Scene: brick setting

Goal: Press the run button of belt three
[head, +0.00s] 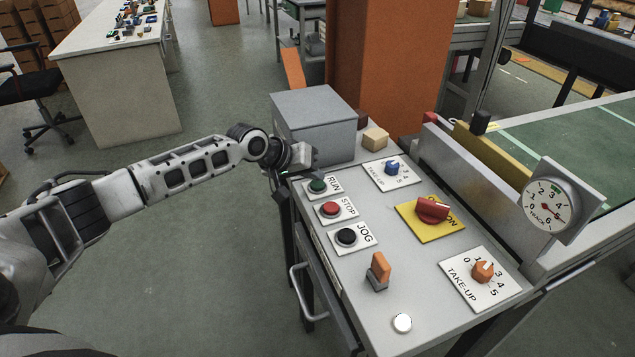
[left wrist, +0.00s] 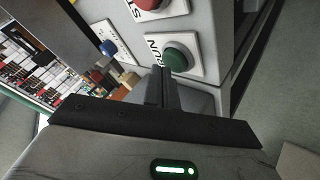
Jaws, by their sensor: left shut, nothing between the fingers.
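The green RUN button (head: 317,186) sits on a white plate at the upper left of the grey control panel (head: 375,290). It also shows in the left wrist view (left wrist: 180,58), marked RUN. No belt number is readable beside it. My left gripper (head: 303,177) reaches in from the left, just behind and left of the button. In the left wrist view its shut, empty fingertips (left wrist: 161,72) appear close beside the green button, overlapping its plate. I cannot tell whether they touch the panel. The button is not covered. My right gripper is not in view.
The red STOP button (head: 331,209) and black JOG button (head: 346,237) follow nearer on the panel. A grey box (head: 314,122) stands right behind my gripper. A red switch (head: 432,209), an orange lever (head: 378,269) and knobs fill the rest. Open floor lies left.

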